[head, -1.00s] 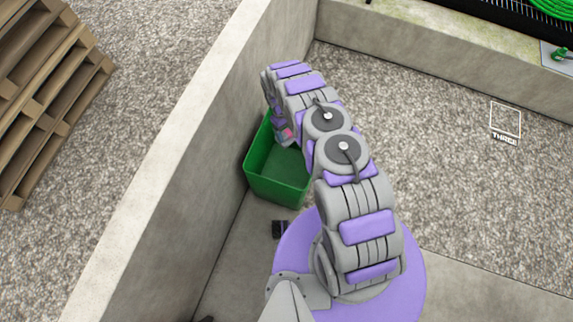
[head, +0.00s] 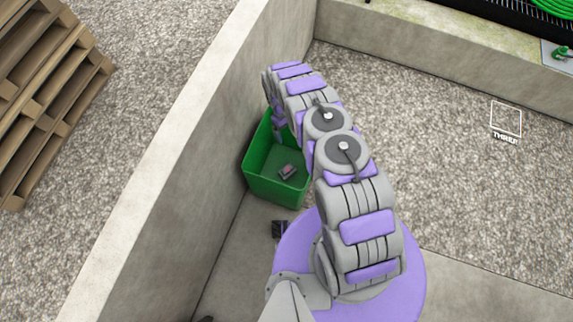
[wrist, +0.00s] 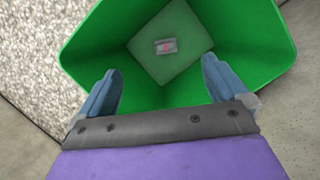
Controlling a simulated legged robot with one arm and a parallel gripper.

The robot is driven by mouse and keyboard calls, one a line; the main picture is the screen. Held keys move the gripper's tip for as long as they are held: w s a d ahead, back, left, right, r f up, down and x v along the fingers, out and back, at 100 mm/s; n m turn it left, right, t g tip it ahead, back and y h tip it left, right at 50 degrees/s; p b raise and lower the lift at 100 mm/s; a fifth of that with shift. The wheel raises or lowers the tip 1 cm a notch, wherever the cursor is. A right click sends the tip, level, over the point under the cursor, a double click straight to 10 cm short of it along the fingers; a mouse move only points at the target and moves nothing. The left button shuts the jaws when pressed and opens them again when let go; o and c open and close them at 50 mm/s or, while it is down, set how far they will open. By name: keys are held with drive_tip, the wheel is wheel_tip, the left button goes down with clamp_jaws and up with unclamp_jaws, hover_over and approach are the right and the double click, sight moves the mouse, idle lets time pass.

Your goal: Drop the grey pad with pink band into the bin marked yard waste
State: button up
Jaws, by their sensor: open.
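The grey pad with pink band (head: 288,171) lies on the floor of the green bin (head: 272,192). In the wrist view the pad (wrist: 166,46) is near the middle of the bin's floor, and the bin's green walls (wrist: 105,40) surround it. My gripper (wrist: 160,80) is open and empty above the bin, its two blue-grey fingers spread apart and clear of the pad. In the head view my arm hides part of the bin's right side and the fingertips. No marking on the bin is readable in these views.
A concrete wall (head: 165,150) runs close along the bin's left side. Wooden pallets (head: 45,85) stand beyond it. A small dark object (head: 279,229) lies near my base. Open gravel with a white square marked THREE (head: 506,120) is at right.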

drive_tip(key=p+v, duration=0.3)
drive_tip(key=v, duration=1.3)
drive_tip(key=shift+a+r, duration=0.3)
drive_tip(key=shift+a, duration=0.05)
drive_tip(key=shift+w+a, duration=0.15)
drive_tip(key=s+d+r+m, duration=0.1)
drive_tip(key=d+r, duration=0.2)
drive_tip(key=r, duration=0.5)
drive_tip(key=d+r+m, duration=0.1)
drive_tip(key=d+r, duration=0.2)
drive_tip(key=r, duration=0.6)
drive_tip(key=s+d+r+m, duration=0.1)
drive_tip(key=s+d+r, duration=0.2)
drive_tip(key=s+r, duration=0.35)
drive_tip(key=s+d+r+m, duration=0.1)
drive_tip(key=s+d+r, duration=0.25)
drive_tip(key=r, duration=0.55)
drive_tip(key=s+d+r+m+y, duration=0.1)
drive_tip(key=s+r, duration=0.4)
drive_tip(key=s, duration=0.3)
drive_tip(key=s+d+r+m, duration=0.15)
drive_tip(key=s+r, duration=0.25)
drive_tip(key=s, duration=0.4)
drive_tip(key=s+m+t+y, duration=0.1)
drive_tip(key=s, duration=1.4)
drive_tip(key=shift+s+d+r, duration=0.15)
drive_tip(key=shift+s+r, duration=0.15)
drive_tip(key=shift+r, duration=0.15)
